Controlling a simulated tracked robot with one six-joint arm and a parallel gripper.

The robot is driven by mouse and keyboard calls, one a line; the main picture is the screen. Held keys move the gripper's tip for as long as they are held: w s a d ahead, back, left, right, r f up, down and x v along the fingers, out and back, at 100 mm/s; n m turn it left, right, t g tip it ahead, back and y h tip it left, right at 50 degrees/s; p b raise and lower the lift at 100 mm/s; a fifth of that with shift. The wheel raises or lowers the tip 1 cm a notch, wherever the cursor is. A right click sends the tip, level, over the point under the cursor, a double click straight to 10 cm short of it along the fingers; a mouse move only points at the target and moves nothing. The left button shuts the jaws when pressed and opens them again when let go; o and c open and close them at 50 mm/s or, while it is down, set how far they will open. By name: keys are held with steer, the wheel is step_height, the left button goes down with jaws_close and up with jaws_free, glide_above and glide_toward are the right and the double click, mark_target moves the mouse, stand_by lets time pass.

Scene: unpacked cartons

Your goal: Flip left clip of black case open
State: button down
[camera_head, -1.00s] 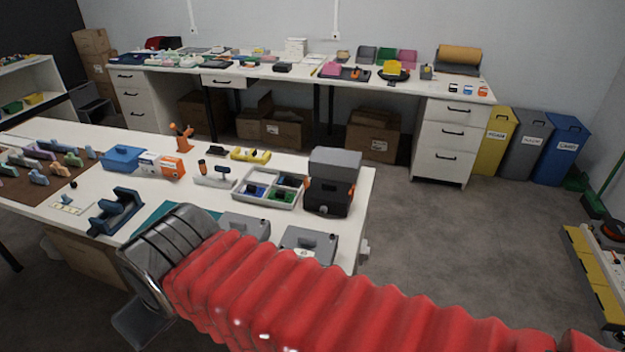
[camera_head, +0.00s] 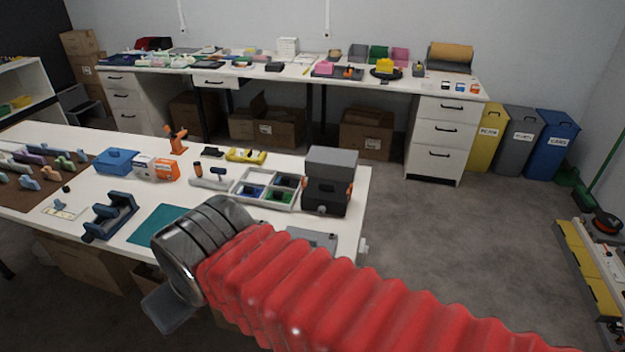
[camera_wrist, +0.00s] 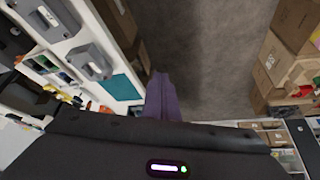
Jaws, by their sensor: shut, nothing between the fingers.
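The black case (camera_head: 325,197) stands upright at the right end of the near white table in the head view, with a grey box-like top (camera_head: 332,161). An orange clip (camera_head: 306,182) shows on its left side and another orange patch on its right. My gripper's fingers (camera_wrist: 162,98) show in the wrist view, shut and empty, over the floor beside the table edge. A dark shape at the wrist view's left edge may be the case.
A sorting tray (camera_head: 238,187) stands left of the case. A flat grey case (camera_head: 318,238) lies in front of it, partly hidden by my arm. A teal mat (camera_head: 152,226) lies farther left. Cartons (camera_wrist: 283,65) stand across the floor in the wrist view.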

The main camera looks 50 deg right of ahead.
steer(key=w+d+m, duration=0.3)
steer(key=w+d, duration=0.7)
steer(key=d, duration=0.2)
steer(key=w+d+m, duration=0.3)
steer(key=w+d, duration=0.6)
steer(key=d, duration=0.3)
steer(key=w+d+f+m+t, duration=0.1)
steer(key=d+f+m, duration=0.3)
steer(key=d, duration=1.3)
steer(key=m+h, duration=0.2)
glide_toward(306, 183)
steer(key=s+d+v, duration=0.1)
steer(key=v, duration=0.4)
steer(key=shift+w+a+f+t, duration=0.25)
steer(key=shift+a+f+t, duration=0.05)
steer(key=shift+a, duration=0.05)
steer(key=shift+x, duration=5)
